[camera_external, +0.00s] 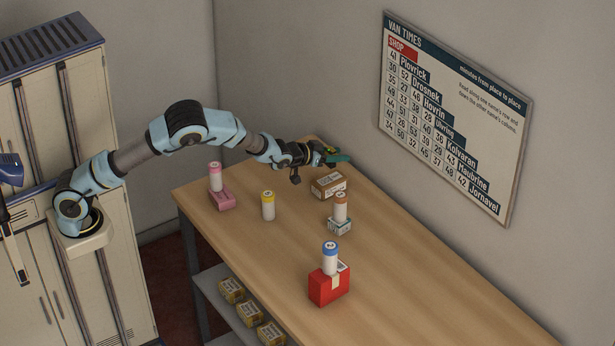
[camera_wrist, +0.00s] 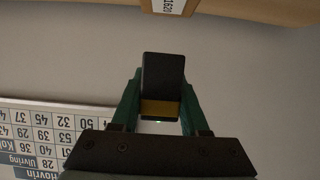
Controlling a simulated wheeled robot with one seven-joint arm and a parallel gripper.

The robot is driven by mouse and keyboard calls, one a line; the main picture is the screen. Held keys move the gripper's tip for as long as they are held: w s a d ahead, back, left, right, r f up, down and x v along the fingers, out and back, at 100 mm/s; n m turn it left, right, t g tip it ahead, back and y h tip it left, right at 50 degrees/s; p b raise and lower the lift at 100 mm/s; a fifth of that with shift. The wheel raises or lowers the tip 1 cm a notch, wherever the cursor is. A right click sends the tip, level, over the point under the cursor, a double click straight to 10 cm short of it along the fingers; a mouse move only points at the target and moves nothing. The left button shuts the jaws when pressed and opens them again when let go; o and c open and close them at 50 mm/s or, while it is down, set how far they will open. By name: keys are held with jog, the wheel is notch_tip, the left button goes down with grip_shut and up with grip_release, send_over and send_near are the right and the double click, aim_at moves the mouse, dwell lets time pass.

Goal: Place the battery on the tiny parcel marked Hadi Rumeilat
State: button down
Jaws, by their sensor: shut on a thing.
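My gripper (camera_external: 331,155) is above the far end of the counter, its green fingers shut. In the wrist view my gripper (camera_wrist: 160,110) pinches a dark block with a gold band (camera_wrist: 163,72), which looks like the battery. A small brown parcel (camera_external: 326,186) lies on the counter just below the gripper, apart from it. Its white label shows at the top of the wrist view (camera_wrist: 170,5). A pink parcel (camera_external: 223,200), a small pale blue and white parcel (camera_external: 339,228) and a red parcel (camera_external: 329,290) also lie there. No name on any parcel is readable.
White cylinders with coloured tops stand on the pink, pale blue and red parcels. A yellow-topped cylinder (camera_external: 268,206) stands on the bare wooden counter (camera_external: 420,300). A van times board (camera_external: 455,115) hangs on the wall behind. The counter's right part is clear.

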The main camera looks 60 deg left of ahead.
aim_at(335, 176)
notch_tip(335, 176, down, 5)
jog(key=shift+r+p, duration=0.15)
jog(key=shift+p, duration=0.65)
jog(key=shift+f+b, duration=0.3)
jog(key=shift+c, duration=2.1)
grip_release()
jog(key=shift+r, duration=0.1)
jog(key=shift+r, duration=0.1)
